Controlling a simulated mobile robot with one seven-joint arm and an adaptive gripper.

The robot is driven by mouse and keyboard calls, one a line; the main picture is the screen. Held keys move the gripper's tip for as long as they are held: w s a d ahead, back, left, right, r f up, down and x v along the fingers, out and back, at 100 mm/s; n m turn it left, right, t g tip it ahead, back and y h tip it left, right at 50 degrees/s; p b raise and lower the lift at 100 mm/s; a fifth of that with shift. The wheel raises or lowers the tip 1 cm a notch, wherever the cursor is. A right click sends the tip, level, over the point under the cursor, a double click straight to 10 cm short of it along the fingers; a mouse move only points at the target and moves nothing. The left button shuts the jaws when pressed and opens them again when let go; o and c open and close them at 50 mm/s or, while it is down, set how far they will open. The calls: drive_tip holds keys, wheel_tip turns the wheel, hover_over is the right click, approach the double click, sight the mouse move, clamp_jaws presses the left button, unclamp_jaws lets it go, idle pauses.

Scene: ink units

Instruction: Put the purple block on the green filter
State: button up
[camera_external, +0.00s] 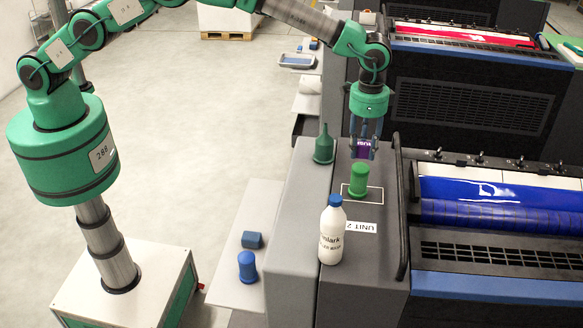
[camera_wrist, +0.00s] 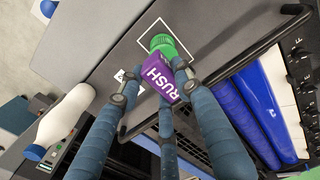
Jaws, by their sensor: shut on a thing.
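My gripper (camera_external: 362,152) is shut on the purple block (camera_external: 363,146), which hangs between the fingers. In the wrist view the purple block (camera_wrist: 158,76) shows white "RUSH" lettering, and the fingers partly hide it. The green filter (camera_external: 358,180) stands upright inside a white outlined square on the grey machine top. In the external view the block is just above and slightly behind the filter. In the wrist view the green filter (camera_wrist: 165,44) shows just beyond the block, partly covered by it. I cannot tell whether the two touch.
A white bottle with a blue cap (camera_external: 331,232) stands in front of the filter. A dark green funnel-shaped thing (camera_external: 323,147) stands at left. A black rail (camera_external: 402,215) and blue roller (camera_external: 490,205) lie right. Blue pieces (camera_external: 247,266) sit on a lower shelf.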

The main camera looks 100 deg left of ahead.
sight(362, 158)
drive_tip(key=shift+f, duration=0.1)
idle(0.3)
drive_tip(key=shift+f+p, duration=0.5)
drive_tip(key=shift+f, duration=1.1)
drive_tip(key=shift+f, duration=0.1)
drive_tip(key=o, duration=1.2)
drive_tip(key=shift+c, duration=0.2)
wheel_tip(362, 158, up, 12)
drive_tip(key=shift+r+b, duration=0.1)
drive_tip(key=shift+b, duration=1)
